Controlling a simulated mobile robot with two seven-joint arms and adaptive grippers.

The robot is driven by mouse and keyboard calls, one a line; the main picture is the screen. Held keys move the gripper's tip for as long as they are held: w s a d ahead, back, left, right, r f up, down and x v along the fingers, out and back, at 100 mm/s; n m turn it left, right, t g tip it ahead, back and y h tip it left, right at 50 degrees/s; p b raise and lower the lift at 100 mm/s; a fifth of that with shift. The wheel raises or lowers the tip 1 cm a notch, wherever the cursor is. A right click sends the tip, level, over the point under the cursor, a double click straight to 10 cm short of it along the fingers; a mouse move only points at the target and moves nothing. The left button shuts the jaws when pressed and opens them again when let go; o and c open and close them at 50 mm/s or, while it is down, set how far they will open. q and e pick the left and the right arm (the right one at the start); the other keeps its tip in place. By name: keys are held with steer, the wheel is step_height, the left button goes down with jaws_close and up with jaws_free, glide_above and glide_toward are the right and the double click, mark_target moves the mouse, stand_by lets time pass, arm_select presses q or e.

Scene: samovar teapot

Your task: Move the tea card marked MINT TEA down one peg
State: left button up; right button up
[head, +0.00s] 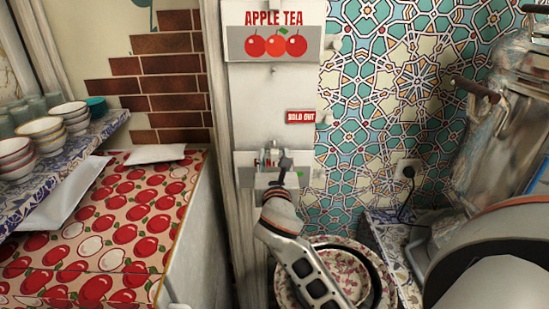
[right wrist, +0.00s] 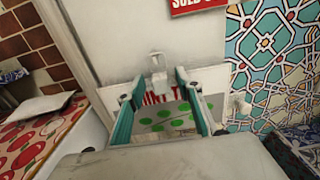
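The MINT TEA card (head: 245,172) is the lowest card on the white post, partly hidden behind my right gripper (head: 278,163) in the head view. In the right wrist view the card (right wrist: 160,119) shows red lettering and green dots between my right gripper's (right wrist: 160,88) two teal fingers. The fingers are spread apart at the card, and its edges extend behind them. I cannot tell if they touch it. A pale peg (right wrist: 156,61) sticks out just above the card. My left gripper is not in view.
The APPLE TEA card (head: 275,43) hangs higher on the post, with a bare peg (head: 272,70) below it. A red SOLD OUT sign (head: 300,117) is on the post's right side. A shelf with stacked bowls (head: 66,110) stands left; a patterned plate (head: 287,291) is below right.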

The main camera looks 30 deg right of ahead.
steer(key=v, duration=1.2)
steer(key=shift+s, duration=0.1)
